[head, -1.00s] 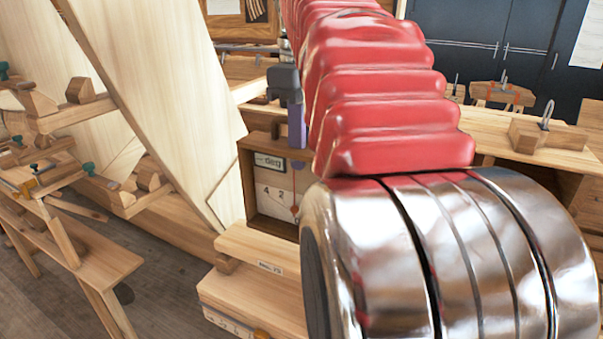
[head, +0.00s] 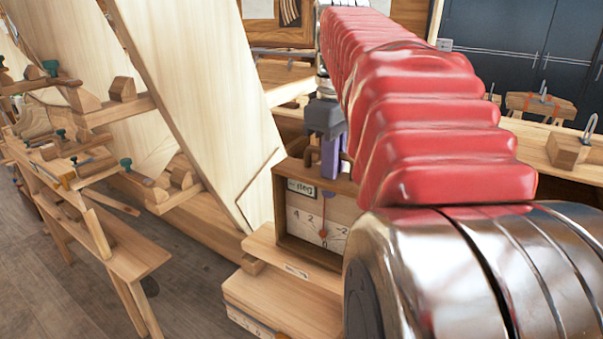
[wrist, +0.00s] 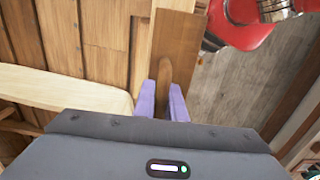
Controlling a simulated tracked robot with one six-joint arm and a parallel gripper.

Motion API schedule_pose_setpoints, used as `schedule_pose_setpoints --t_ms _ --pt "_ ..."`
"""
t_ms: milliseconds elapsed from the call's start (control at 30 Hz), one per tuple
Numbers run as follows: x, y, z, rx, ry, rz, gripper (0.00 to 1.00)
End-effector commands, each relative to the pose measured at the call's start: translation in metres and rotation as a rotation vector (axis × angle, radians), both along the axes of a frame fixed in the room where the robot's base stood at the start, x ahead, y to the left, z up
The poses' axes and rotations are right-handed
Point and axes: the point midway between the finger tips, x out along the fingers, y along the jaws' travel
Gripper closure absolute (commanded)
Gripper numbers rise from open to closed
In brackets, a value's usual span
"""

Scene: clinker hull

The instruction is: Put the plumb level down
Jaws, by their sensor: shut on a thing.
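The plumb level (head: 313,218) is a wooden box frame with a pale dial marked "deg" and a red needle hanging near the 0. In the head view it is upright at the stepped wooden block (head: 268,249), its lower edge close to the top; I cannot tell whether it touches. My gripper (head: 330,155), with purple fingers, is shut on its top part. In the wrist view the fingers (wrist: 170,100) straddle the level's brown wood (wrist: 176,45). My red arm hides the level's right side.
A tall pale hull plank (head: 205,100) leans just left of the level. A trestle bench (head: 120,250) with clamps stands further left. Another wooden bench with blocks (head: 568,150) is at the right, before dark cabinets (head: 520,60). Bare floor shows at lower left.

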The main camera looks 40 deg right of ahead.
Motion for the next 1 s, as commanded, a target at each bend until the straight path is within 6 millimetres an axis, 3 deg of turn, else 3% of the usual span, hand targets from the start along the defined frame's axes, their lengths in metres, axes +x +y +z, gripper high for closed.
schedule_pose_setpoints --t_ms 233,267,500,833,1000 --pt "0.0 0.0 -0.001 -0.001 -0.001 0.001 1.0" --pt "0.0 0.0 -0.002 0.0 0.0 0.001 0.88" --pt "0.0 0.0 -0.001 0.0 0.0 0.001 0.71" --pt "0.0 0.001 0.0 0.0 0.0 0.002 0.71" --pt "0.001 0.0 0.011 -0.001 -0.001 0.002 0.71"
